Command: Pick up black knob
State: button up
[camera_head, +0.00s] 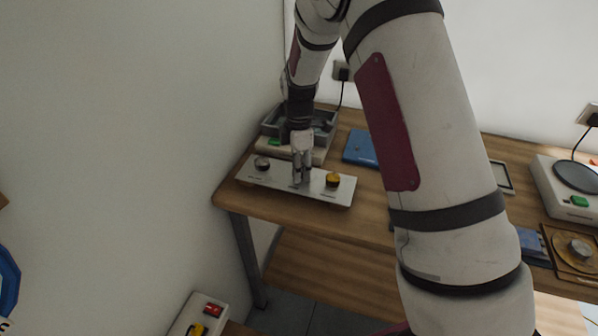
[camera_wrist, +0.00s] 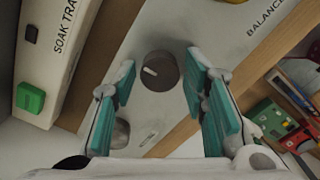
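The black knob (camera_wrist: 159,71) is round, with a white pointer mark, and sits on the pale panel (camera_wrist: 200,22) in the wrist view. My gripper (camera_wrist: 161,66) is open, with its teal finger pads left and right of the knob in the picture. A gap shows on each side, and the fingers touch neither side. In the head view my gripper (camera_head: 301,181) points down over the middle of the panel (camera_head: 284,184) and hides the black knob there. A silver knob (camera_wrist: 120,133) shows at lower left in the wrist view.
A yellow knob (camera_head: 333,180) and a silver-dark knob (camera_head: 262,163) flank my gripper on the panel. A beige box marked "SOAK TRA" (camera_wrist: 60,50) with a green button stands beside it. A grey tray (camera_head: 322,118) and blue item (camera_head: 360,147) lie behind.

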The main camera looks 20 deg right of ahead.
jog(key=c, duration=0.4)
jog(key=shift+c, duration=0.2)
jog(key=shift+r, duration=0.15)
